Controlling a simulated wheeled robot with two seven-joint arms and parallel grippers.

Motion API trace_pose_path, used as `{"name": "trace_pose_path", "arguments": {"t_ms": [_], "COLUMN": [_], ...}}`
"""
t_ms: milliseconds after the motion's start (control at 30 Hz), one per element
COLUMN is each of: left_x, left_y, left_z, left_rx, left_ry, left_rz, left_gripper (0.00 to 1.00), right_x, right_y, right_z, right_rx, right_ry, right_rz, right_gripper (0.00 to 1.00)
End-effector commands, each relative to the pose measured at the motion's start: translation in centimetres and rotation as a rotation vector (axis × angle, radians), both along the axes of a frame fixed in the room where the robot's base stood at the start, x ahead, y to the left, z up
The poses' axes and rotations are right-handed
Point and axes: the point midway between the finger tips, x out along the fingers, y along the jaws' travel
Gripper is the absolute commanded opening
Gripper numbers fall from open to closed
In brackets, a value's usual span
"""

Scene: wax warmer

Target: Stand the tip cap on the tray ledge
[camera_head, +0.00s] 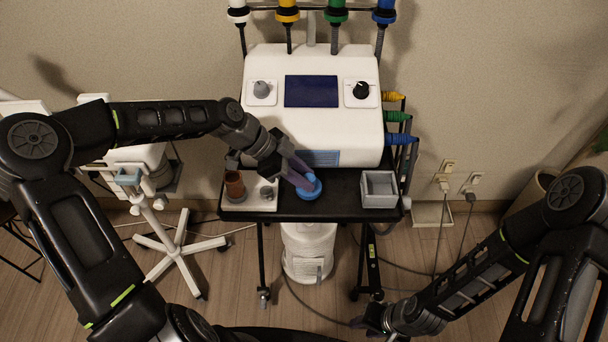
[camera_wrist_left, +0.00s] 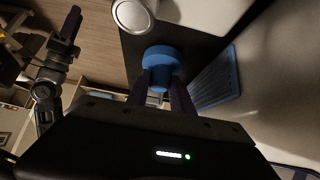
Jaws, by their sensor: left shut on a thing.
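The tip cap (camera_head: 309,191) is blue, with a wide round disc and a narrower stem. In the head view it is over the front part of the black tray ledge (camera_head: 345,206), below the machine. My left gripper (camera_head: 301,178) is shut on its stem. In the left wrist view the cap (camera_wrist_left: 160,58) shows between the fingertips (camera_wrist_left: 160,85), disc outward. I cannot tell whether the disc touches the ledge. My right gripper (camera_head: 372,322) is low at the bottom right of the head view, away from the ledge; its finger opening is unclear.
A white plate (camera_head: 262,202) with a brown cup (camera_head: 234,185) and a small grey knob is left of the cap. A grey open box (camera_head: 379,190) is to its right. The white machine (camera_head: 312,110) rises behind. Black ledge surface is bare between cap and box.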

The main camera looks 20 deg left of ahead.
Motion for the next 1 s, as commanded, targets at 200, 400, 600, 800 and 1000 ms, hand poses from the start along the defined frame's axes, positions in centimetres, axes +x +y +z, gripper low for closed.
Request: {"name": "trace_pose_path", "arguments": {"t_ms": [200, 400, 600, 800, 1000], "left_x": [0.00, -0.01, -0.01, -0.01, 0.00], "left_y": [-0.02, -0.02, -0.01, -0.01, -0.01], "left_z": [-0.32, -0.56, -0.80, -0.88, -0.87], "left_rx": [0.000, 0.000, 0.000, 0.000, 0.000], "left_ry": [0.000, 0.000, 0.000, 0.000, 0.000], "left_rz": [0.000, 0.000, 0.000, 0.000, 0.000], "left_gripper": [0.00, 0.00, 0.00, 0.00, 0.34], "right_x": [0.00, 0.00, 0.00, 0.00, 0.00], "right_y": [0.00, -0.01, 0.01, 0.00, 0.00], "right_z": [-0.24, -0.42, -0.59, -0.63, -0.63], "right_rx": [0.000, 0.000, 0.000, 0.000, 0.000], "right_ry": [0.000, 0.000, 0.000, 0.000, 0.000], "right_rz": [0.000, 0.000, 0.000, 0.000, 0.000], "right_gripper": [0.36, 0.36, 0.36, 0.36, 0.36]}}
